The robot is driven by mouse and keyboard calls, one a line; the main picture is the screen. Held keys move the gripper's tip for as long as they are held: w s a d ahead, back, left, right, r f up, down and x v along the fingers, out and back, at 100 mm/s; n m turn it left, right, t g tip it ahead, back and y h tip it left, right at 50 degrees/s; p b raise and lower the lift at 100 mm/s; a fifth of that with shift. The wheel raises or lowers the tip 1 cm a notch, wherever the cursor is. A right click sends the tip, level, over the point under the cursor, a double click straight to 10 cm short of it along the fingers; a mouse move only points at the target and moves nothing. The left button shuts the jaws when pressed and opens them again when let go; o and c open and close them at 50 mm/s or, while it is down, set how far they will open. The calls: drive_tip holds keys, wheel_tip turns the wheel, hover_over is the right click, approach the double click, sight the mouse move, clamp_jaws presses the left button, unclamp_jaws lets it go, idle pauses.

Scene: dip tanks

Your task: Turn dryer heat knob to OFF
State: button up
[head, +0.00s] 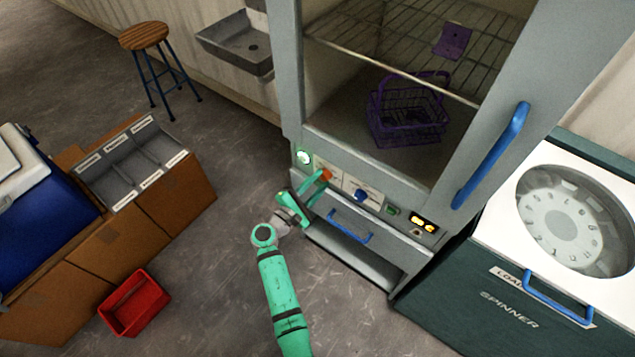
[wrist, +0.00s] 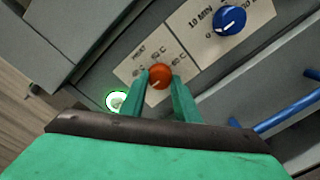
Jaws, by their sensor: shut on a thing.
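The dryer (head: 415,185) is a tall grey cabinet with a control panel below its chamber. The orange-red heat knob (wrist: 159,76) sits on a pale label plate marked in degrees. Its white pointer line points toward the lower left in the wrist view; the label there is too blurred to read. In the head view the knob (head: 326,175) shows just past my fingertips. My gripper (wrist: 160,80) has its green fingers on both sides of the knob and is shut on it. In the head view my gripper (head: 314,184) reaches the panel from the lower left.
A blue timer knob (wrist: 230,19) sits right of the heat knob, and a lit green-white round light (wrist: 116,101) to its left. A blue drawer handle (head: 350,227) is just below. The spinner (head: 520,290) stands at right, a red bin (head: 135,302) on the floor at left.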

drive_tip(key=shift+n, duration=0.5)
drive_tip(key=shift+s, duration=0.1)
drive_tip(key=o, duration=1)
drive_tip(key=shift+o, duration=0.2)
drive_tip(key=shift+a, duration=0.1)
drive_tip(key=v, duration=1)
drive_tip(key=shift+s, duration=0.35)
drive_tip(key=shift+a, duration=0.2)
